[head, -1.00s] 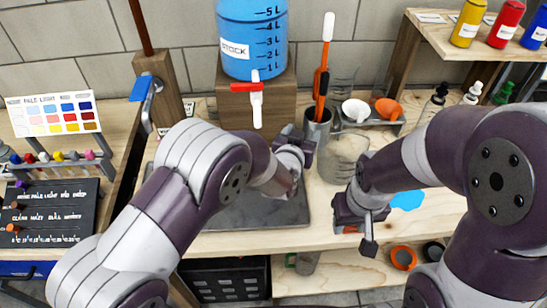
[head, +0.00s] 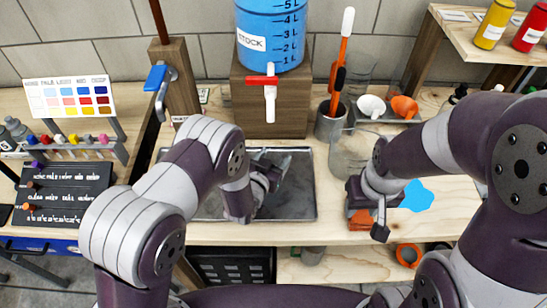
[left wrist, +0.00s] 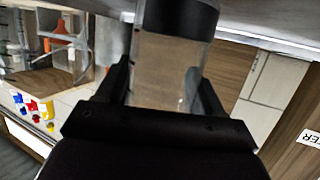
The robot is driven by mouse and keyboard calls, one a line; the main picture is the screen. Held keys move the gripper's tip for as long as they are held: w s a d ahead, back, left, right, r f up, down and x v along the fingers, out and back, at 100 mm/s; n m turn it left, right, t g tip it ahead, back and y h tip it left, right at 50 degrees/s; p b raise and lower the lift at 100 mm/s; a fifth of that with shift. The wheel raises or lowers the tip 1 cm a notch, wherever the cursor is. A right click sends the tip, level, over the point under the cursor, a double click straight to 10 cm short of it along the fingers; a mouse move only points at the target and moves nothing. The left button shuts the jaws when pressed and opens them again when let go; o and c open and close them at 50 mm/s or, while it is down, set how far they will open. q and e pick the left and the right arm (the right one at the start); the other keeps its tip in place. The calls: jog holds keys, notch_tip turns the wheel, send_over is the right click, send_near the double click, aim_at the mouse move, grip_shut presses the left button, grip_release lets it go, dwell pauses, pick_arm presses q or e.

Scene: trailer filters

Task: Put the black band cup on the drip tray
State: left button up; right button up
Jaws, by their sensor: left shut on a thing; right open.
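My left gripper (head: 272,178) is shut on the black band cup, a clear cup. In the left wrist view the cup (left wrist: 168,68) stands between the two fingers (left wrist: 160,88), with its black band (left wrist: 180,14) at the top of the picture. In the head view the gripper and wrist hide most of the cup. There they appear over the grey metal drip tray (head: 300,208), below the tap. I cannot tell whether the cup touches the tray. My right gripper (head: 366,208) is open at the right of the tray, near an orange object (head: 361,222).
A blue stock tank (head: 270,35) with a red-handled tap (head: 268,88) stands on a wooden block behind the tray. A tool pot (head: 330,122), a large clear vessel (head: 350,155) and a blue patch (head: 416,196) lie to the right. A black sign (head: 62,192) is at left.

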pick_arm(q)
jog(key=shift+w, duration=0.1)
jog(key=shift+f, duration=0.2)
jog(key=o, duration=1.1)
jog(key=shift+r, duration=0.1)
